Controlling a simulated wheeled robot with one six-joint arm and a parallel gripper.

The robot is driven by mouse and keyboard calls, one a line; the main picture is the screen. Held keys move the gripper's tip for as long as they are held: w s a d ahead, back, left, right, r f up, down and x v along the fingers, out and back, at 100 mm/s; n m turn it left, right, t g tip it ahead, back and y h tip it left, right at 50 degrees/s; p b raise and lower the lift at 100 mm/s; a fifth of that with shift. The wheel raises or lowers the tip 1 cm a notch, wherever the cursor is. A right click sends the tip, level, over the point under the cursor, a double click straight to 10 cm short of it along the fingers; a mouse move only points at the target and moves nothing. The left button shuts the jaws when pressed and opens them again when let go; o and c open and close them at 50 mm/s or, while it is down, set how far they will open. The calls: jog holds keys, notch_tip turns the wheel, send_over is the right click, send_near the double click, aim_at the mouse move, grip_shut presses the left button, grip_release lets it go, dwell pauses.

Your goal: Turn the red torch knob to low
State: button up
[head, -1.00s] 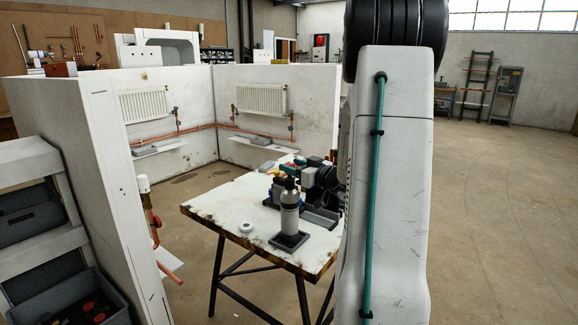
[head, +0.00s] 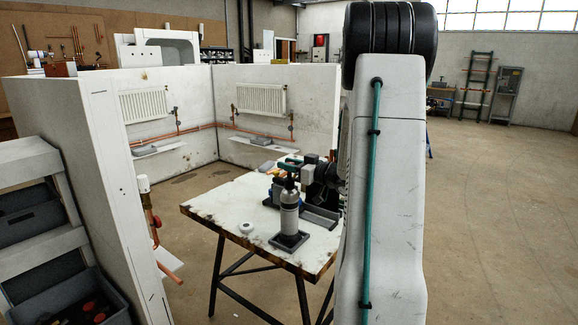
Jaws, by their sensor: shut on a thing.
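The torch is a grey gas canister (head: 289,215) standing upright in a dark square holder (head: 289,241) on the worktable. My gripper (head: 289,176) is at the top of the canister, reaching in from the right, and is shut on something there. The place fits the torch's red knob, but the knob itself is hidden by the gripper and too small to make out. Its setting cannot be read from here.
The white worktable (head: 218,208) has scorched edges. A small white round item (head: 246,228) lies left of the torch, and a grey tray (head: 320,217) to its right. White partition walls with radiators (head: 262,99) stand behind. The floor at right is open.

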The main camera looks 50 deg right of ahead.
jog(key=shift+n+g+y, duration=0.5)
jog(key=shift+n+y, duration=0.9)
jog(key=shift+y, duration=0.8)
jog(key=o, duration=0.9)
jog(key=shift+o, duration=0.2)
jog(key=shift+s, duration=0.15)
jog(key=v, duration=0.7)
jog(key=shift+s, duration=0.3)
jog(key=shift+d, duration=0.15)
